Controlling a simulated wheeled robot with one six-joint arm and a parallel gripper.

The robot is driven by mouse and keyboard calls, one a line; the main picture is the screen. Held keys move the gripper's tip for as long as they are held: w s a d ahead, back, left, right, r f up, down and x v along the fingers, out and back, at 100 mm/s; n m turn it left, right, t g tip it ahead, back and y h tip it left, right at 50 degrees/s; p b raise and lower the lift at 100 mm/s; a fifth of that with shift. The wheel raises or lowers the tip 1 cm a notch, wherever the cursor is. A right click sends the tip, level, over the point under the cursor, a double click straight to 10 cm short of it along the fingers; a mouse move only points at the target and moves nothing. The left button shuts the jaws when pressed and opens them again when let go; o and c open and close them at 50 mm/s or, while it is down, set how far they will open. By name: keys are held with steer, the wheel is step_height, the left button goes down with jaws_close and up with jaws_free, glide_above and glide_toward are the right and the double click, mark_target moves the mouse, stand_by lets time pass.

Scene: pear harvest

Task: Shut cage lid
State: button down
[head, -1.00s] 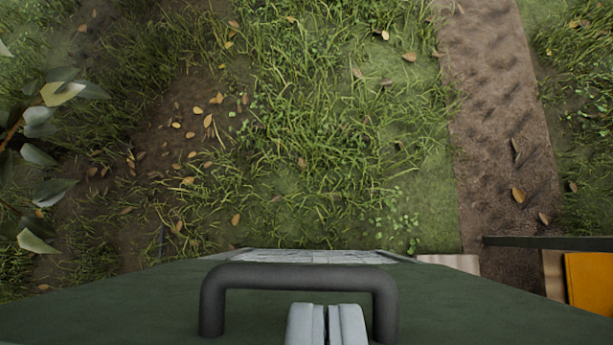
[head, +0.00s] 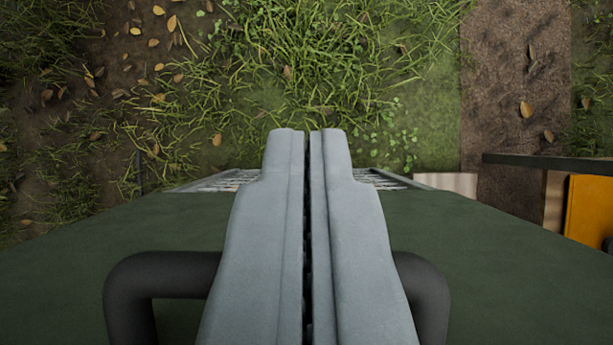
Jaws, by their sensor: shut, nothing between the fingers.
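A dark green panel (head: 500,260), which looks like the cage lid, spans the bottom of the view. A thick dark bar handle (head: 432,285) stands on it. A grey slatted or mesh edge (head: 215,181) of the cage shows just beyond the panel's far edge. My gripper (head: 307,138) is shut and empty, with only a thin dark line between its grey fingers. The fingers cross in front of the middle of the handle and hide it. I cannot tell whether they touch the handle or the panel. How far the lid is open is not clear.
Grass and dirt with fallen leaves (head: 160,85) lie beyond the panel. A brown dirt strip (head: 515,90) runs at the right. A dark rail (head: 550,161) and an orange-yellow block (head: 590,212) stand at the right edge. A pale board (head: 448,184) lies beside the cage.

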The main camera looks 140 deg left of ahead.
steer(key=shift+s+a+f, duration=0.2)
steer(key=shift+s+a, duration=0.1)
steer(key=shift+s, duration=0.2)
steer(key=shift+s+a+f, duration=0.2)
steer(key=shift+s+a, duration=0.1)
steer(key=shift+s, duration=0.15)
